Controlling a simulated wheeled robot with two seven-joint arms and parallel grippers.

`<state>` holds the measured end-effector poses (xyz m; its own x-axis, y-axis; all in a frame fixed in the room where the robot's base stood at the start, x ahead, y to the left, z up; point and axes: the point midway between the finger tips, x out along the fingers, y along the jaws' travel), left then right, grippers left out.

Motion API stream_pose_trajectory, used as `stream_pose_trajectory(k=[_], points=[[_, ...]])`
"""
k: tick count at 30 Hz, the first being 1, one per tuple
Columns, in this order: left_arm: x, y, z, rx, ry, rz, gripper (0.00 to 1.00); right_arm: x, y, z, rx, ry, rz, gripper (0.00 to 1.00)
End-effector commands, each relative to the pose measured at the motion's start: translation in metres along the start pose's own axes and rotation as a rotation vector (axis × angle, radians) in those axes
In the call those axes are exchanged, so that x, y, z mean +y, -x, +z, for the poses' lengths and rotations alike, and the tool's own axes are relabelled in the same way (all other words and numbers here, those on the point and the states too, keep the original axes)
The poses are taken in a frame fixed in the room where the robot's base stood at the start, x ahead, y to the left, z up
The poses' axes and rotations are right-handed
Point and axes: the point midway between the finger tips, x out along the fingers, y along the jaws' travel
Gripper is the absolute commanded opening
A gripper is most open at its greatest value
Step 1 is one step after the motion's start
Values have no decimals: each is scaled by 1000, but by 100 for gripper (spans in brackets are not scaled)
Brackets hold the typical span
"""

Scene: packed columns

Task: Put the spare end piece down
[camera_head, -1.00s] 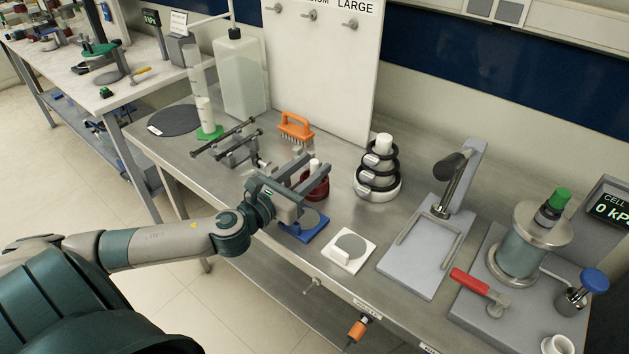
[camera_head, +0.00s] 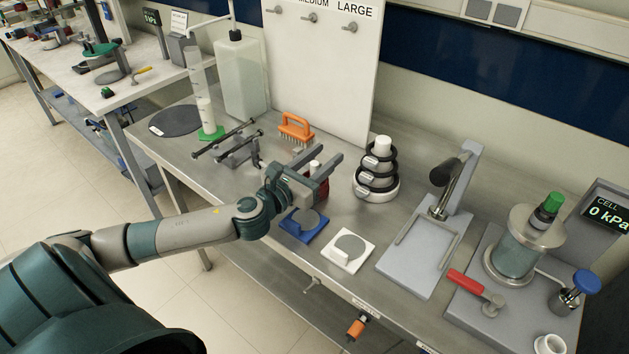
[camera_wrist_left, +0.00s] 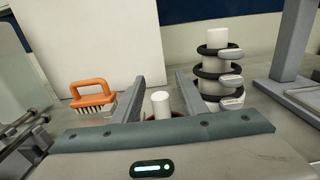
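A grey round end piece (camera_head: 307,219) lies on a blue square pad (camera_head: 292,231) near the front edge of the bench. I cannot tell which is the spare. My left gripper (camera_head: 326,154) is above the bench, behind the blue pad, with its fingers apart. In the left wrist view the gap between the fingers (camera_wrist_left: 160,92) holds nothing; a white post (camera_wrist_left: 160,106) in a dark red base (camera_head: 323,191) stands beyond. My right gripper is out of view.
A white stand with black rings (camera_head: 378,172) is right of the gripper. An orange brush (camera_head: 296,128) and a grey clamp frame (camera_head: 236,152) are behind and left. A grey press stand (camera_head: 425,255) and a cell with a green cap (camera_head: 524,243) are further right.

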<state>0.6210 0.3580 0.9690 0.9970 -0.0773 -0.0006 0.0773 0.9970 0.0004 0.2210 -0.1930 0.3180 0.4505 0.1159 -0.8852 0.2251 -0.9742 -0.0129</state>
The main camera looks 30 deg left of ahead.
Motion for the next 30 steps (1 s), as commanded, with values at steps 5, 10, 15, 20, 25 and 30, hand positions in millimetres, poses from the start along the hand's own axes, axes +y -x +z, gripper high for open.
stream_pose_trajectory(k=[5,10,15,20,25,30], points=[[0,-6,0,0,0,0,39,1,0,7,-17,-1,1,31],[0,-5,0,0,0,-1,39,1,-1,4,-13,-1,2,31],[0,-5,0,0,0,-1,39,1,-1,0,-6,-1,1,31],[0,-5,0,0,0,-1,17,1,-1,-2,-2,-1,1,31],[0,-5,0,0,0,-1,0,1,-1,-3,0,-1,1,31],[0,-5,0,0,0,-1,0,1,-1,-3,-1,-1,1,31]])
